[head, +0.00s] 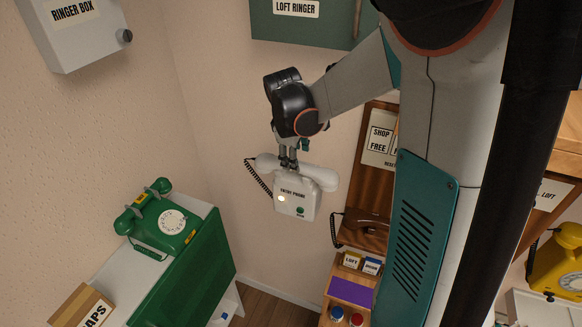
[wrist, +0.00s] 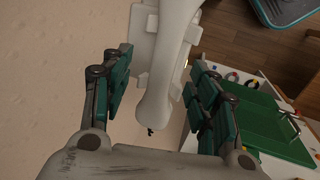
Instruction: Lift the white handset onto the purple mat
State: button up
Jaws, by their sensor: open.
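The white handset (head: 322,178) lies across the top of the white entry phone (head: 296,203) on the wall, in the head view. My gripper (head: 288,160) is over the handset's middle, pointing down. In the wrist view the handset (wrist: 155,105) runs between the two fingers of my gripper (wrist: 160,88), which are open with gaps on both sides. The entry phone's body (wrist: 143,50) shows behind it. The purple mat (head: 350,292) lies on a wooden stand, below and to the right of the entry phone.
A green phone (head: 160,222) sits on a cabinet at the left. A brown handset (head: 362,222) is on the wooden wall phone at the right. Small labelled boxes (head: 362,263) stand behind the mat, and jars (head: 337,314) in front, below it. A yellow phone (head: 558,260) is far right.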

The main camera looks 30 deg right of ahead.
jog(key=shift+a+x, duration=0.2)
jog(key=shift+x, duration=1.25)
jog(key=shift+a+x, duration=0.2)
jog(key=shift+x, duration=1.3)
grip_shut()
